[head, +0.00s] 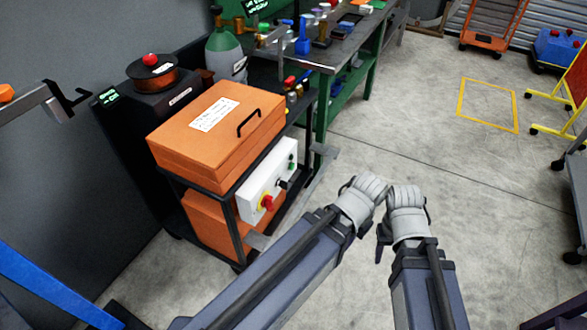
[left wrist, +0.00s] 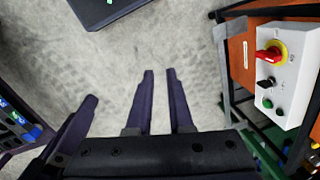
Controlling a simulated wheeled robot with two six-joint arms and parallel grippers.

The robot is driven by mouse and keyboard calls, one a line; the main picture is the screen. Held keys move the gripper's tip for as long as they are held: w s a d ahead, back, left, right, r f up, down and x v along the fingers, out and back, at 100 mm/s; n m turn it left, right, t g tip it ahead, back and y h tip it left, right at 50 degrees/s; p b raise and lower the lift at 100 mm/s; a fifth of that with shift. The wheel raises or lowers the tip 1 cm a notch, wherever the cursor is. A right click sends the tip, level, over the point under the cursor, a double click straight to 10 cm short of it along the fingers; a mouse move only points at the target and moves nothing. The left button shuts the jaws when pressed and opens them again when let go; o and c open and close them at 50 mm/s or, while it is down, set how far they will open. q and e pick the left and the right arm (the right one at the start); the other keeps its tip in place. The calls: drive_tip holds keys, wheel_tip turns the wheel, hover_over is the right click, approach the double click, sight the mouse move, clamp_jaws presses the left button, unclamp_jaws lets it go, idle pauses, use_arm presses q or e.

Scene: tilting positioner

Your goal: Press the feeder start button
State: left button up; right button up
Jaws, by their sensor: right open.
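A white control box (head: 268,192) is on the side of the orange cart. It carries a red knob on a yellow ring (head: 266,202), a black knob (head: 283,185) and a green button (head: 291,165). The left wrist view also shows the box (left wrist: 290,85) at the right and its green button (left wrist: 267,104). Its labels are too small to read. My left gripper (left wrist: 160,75) points over bare floor, left of the box and apart from it. A gap shows between its fingers, with nothing held. My right gripper (head: 383,240) is open, right of the left arm; its fingertips are mostly hidden.
The cart bears a large orange case (head: 215,130) with a black handle. A grey bracket (head: 325,155) sticks out beside the box. A black cabinet with a red-topped reel (head: 152,75) and a green workbench (head: 345,55) stand behind.

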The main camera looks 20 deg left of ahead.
use_arm(q)
clamp_jaws()
idle(1.2)
